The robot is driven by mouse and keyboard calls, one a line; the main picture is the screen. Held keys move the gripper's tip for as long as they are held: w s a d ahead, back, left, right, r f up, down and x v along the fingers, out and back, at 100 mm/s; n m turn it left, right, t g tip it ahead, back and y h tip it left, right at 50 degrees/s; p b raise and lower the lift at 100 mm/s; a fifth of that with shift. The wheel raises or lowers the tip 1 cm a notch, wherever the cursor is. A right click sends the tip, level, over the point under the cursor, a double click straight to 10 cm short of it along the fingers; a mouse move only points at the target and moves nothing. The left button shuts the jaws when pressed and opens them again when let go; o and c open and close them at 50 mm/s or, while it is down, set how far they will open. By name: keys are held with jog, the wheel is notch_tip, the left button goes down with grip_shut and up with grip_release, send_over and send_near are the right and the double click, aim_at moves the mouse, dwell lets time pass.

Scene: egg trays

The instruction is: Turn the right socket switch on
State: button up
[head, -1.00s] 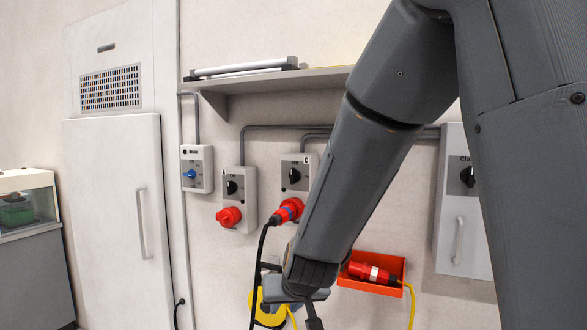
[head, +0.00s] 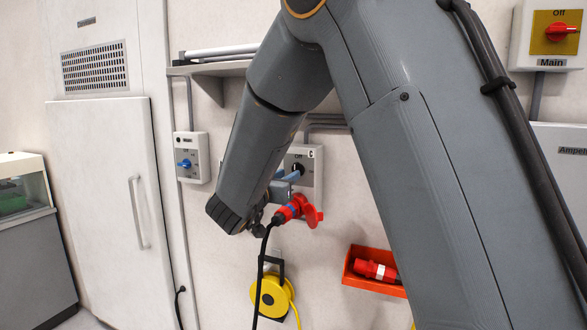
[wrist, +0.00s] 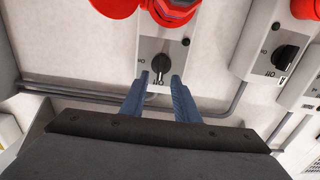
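The right socket (head: 309,166) is a grey wall box with a black rotary switch (head: 298,170) and a red plug (head: 291,209) on a black cable. My gripper (head: 288,178) is up at this switch, partly hidden by my arm. In the wrist view, which is upside down, the black knob (wrist: 161,66) lies between the two blue fingertips of my gripper (wrist: 161,76). The fingers are apart, with a visible gap on each side of the knob. Part of the "Off" lettering shows near it. The exact knob angle is hard to read.
Another socket with a black knob (wrist: 286,58) is beside it in the wrist view; my arm hides it in the head view. A red bin (head: 370,284) and yellow cable reel (head: 271,297) are below. A main switch (head: 557,32) is at upper right.

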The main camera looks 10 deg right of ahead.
jog(key=shift+p+x, duration=0.85)
jog(key=shift+x, duration=1.65)
grip_shut()
